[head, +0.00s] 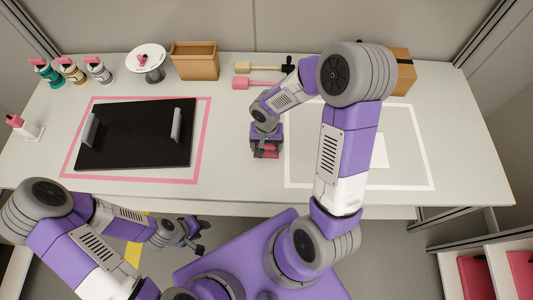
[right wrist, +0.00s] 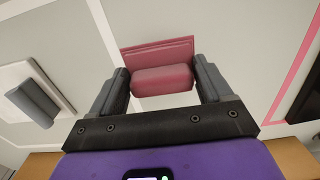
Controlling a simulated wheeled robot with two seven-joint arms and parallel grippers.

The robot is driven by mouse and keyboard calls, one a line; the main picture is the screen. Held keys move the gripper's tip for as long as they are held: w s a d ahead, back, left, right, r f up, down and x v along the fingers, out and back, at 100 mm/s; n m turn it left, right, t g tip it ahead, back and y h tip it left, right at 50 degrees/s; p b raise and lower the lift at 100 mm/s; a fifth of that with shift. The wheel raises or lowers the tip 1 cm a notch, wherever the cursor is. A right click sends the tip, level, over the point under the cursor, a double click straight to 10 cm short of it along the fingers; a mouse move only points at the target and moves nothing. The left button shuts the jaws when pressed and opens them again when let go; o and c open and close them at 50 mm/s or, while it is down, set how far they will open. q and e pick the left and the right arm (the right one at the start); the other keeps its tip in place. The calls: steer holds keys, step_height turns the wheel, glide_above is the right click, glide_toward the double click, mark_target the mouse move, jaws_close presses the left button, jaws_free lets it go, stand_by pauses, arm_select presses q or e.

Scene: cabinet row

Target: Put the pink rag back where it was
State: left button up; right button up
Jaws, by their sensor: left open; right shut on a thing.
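The pink rag (head: 270,153) is a dark pink, folded-looking piece over the middle of the table, between the pink-outlined and white-outlined areas. My right gripper (head: 266,148) is shut on it from above. In the right wrist view the rag (right wrist: 162,78) sits between both fingers, with a thick near part and a flatter flap behind. I cannot tell whether it touches the table. My left gripper (head: 190,236) is open and empty, low in front of the table's front edge.
A black board (head: 135,135) with two grey handles lies inside the pink outline (head: 203,140). A white board (head: 379,152) lies in the white outline (head: 420,150), partly hidden by my right arm.

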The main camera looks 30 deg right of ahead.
mark_target(266, 149)
steer(key=shift+f+b, duration=0.6)
steer(key=shift+f, duration=1.8)
steer(key=shift+f+b, duration=0.25)
steer(key=shift+b, duration=0.05)
steer(key=o, duration=0.9)
steer(key=shift+r, duration=0.1)
steer(key=shift+c, duration=0.2)
steer(key=shift+r+p, duration=0.25)
steer(key=shift+p, duration=0.15)
step_height(266, 149, up, 12)
steer(key=p, duration=0.3)
